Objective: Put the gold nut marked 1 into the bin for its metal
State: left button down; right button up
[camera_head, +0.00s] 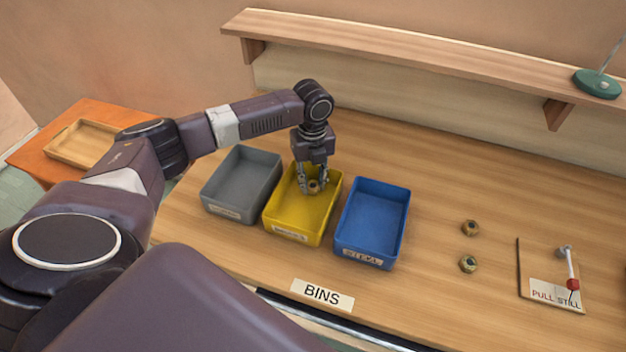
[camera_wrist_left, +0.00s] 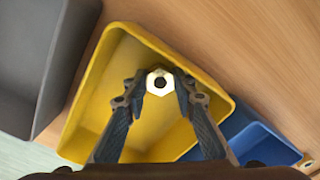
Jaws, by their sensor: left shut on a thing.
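The mark on the nut is too small to read. The yellow bin's front label is too blurred to read surely. A blue bin (camera_head: 372,215) labelled STEEL stands to its right and a grey bin (camera_head: 240,180) to its left. My right gripper is not in view.
Two more nuts, one brownish (camera_head: 470,228) and one gold-green (camera_head: 467,264), lie right of the blue bin. A board with a red-tipped lever (camera_head: 570,268) stands farther right. A BINS label (camera_head: 322,295) is at the front edge. A wooden shelf (camera_head: 430,58) runs along the back.

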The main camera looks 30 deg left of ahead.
aim_at(313, 185)
pick_arm(q)
jog(key=shift+f, duration=0.1)
jog(key=c, duration=1.9)
grip_release()
notch_tip(313, 185, up, 12)
jog(key=b, duration=0.3)
